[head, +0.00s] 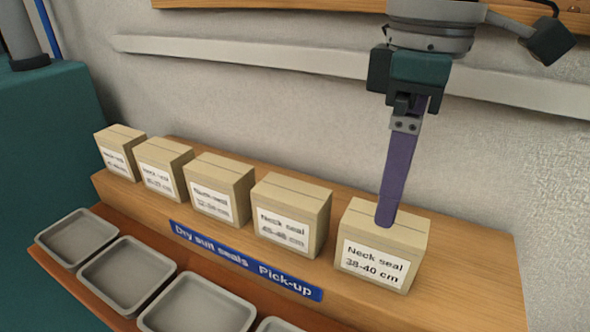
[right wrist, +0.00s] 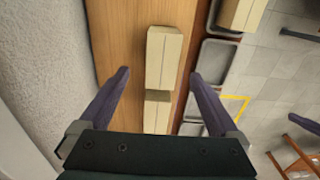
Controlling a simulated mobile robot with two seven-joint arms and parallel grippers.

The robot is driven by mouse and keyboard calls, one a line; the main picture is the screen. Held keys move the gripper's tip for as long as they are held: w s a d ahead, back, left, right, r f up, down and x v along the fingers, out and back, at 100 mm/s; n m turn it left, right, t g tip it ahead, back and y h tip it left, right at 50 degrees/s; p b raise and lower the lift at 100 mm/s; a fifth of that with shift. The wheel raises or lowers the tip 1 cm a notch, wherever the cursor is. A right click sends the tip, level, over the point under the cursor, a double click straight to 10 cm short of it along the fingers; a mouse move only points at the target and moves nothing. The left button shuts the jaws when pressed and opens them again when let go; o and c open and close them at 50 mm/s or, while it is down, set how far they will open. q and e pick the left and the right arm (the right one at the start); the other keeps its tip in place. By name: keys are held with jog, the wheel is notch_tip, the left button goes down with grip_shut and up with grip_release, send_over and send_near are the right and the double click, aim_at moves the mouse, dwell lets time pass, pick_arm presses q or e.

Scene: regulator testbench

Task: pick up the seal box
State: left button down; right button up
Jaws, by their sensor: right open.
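Several cardboard boxes with white labels stand in a row on a wooden ledge. The rightmost box (head: 381,252) reads "Neck seal 38-40 cm", and the one to its left (head: 291,216) also carries a neck seal label. My right gripper (head: 386,222) points down over the rightmost box, its visible purple finger overlapping the box top; I cannot tell whether it touches. In the right wrist view the gripper (right wrist: 160,76) is open and empty, its fingers spread either side of the box row. One box (right wrist: 163,57) shows ahead, another (right wrist: 157,112) is partly hidden by the palm. My left gripper is out of view.
A blue "Dry suit seals Pick-up" sign (head: 246,262) is on the front of the ledge (head: 480,270). Several grey trays (head: 76,238) stand lower in front. A pale rail (head: 250,58) runs along the wall behind. A teal block (head: 45,130) stands at the left.

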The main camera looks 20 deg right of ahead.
aim_at(381, 242)
jog(key=f, duration=0.4)
jog(key=shift+s+a, duration=0.2)
notch_tip(381, 242, down, 6)
jog(key=shift+d+r+b, duration=0.1)
jog(key=shift+b, duration=0.2)
jog(key=shift+w, duration=0.1)
jog(key=shift+c, duration=0.3)
jog(key=c, duration=1.5)
